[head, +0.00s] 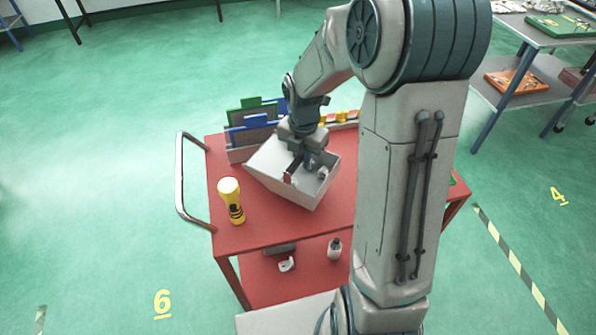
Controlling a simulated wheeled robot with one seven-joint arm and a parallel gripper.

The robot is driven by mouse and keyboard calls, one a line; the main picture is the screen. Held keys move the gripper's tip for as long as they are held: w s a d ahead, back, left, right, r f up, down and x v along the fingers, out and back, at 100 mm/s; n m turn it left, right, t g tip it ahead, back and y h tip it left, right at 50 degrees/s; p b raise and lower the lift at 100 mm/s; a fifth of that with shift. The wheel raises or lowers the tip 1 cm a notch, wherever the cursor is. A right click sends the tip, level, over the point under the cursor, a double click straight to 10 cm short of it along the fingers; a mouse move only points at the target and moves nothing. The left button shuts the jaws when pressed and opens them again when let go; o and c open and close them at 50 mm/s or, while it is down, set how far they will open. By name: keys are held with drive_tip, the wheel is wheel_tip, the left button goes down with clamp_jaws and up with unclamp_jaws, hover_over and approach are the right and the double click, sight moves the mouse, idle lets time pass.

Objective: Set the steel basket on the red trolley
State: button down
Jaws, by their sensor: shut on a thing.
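The steel basket (283,190) is a pale grey, open box with sloping sides. In the head view it is over the top of the red trolley (270,232), turned at an angle. My gripper (302,166) reaches down into the basket's opening and is shut on it. The fingers and arm hide part of the grip. A small red piece and a pale piece show inside the opening. I cannot tell whether the basket's underside touches the trolley top.
A yellow torch (231,200) stands on the trolley's left front. Upright green and blue boards (250,127) in a rack are behind the basket. My arm hides the trolley's right part. The lower shelf holds a small bottle (334,249). A grey table (540,36) is at upper right.

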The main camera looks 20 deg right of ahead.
sight(296, 174)
drive_tip(key=shift+s+a+f, duration=0.1)
drive_tip(key=shift+a+f, duration=0.4)
drive_tip(key=shift+a, duration=0.35)
drive_tip(key=shift+a+f, duration=0.1)
drive_tip(key=shift+f, duration=1.95)
drive_tip(key=shift+f, duration=0.15)
drive_tip(key=c, duration=1.5)
unclamp_jaws()
drive_tip(key=shift+o, duration=0.2)
